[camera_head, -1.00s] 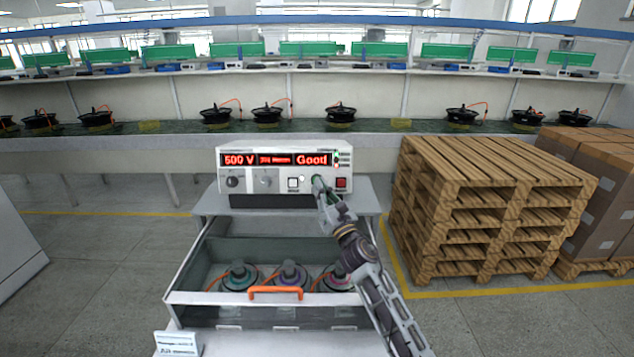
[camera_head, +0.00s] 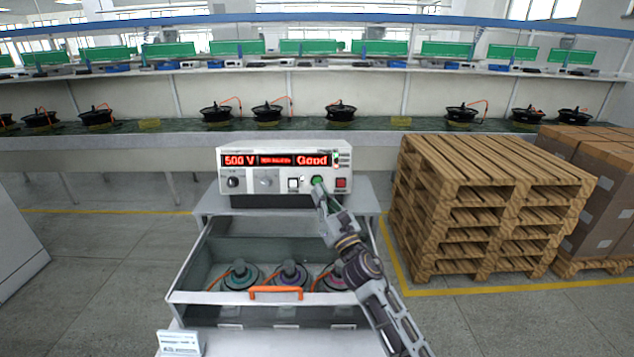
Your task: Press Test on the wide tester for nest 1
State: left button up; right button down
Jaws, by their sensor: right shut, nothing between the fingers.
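The wide tester (camera_head: 280,200) stands on the stand's upper shelf (camera_head: 208,203). Its red display (camera_head: 276,160) reads "500 V" and "Good", and a small green lamp is lit at the display's right end. A green button (camera_head: 317,180) sits on its front, between a white button (camera_head: 293,184) and a red button (camera_head: 341,183). My right gripper (camera_head: 318,192) is shut and empty, just below the green button; I cannot tell whether it touches it. Below, a tray with a clear front (camera_head: 190,297) and orange handle (camera_head: 276,290) holds three motors (camera_head: 290,275). My left gripper is out of view.
Stacked wooden pallets (camera_head: 480,215) stand close on the right, with cardboard boxes (camera_head: 600,190) beyond. A long bench (camera_head: 120,145) with several black motors runs behind the tester. The floor on the left is mostly clear.

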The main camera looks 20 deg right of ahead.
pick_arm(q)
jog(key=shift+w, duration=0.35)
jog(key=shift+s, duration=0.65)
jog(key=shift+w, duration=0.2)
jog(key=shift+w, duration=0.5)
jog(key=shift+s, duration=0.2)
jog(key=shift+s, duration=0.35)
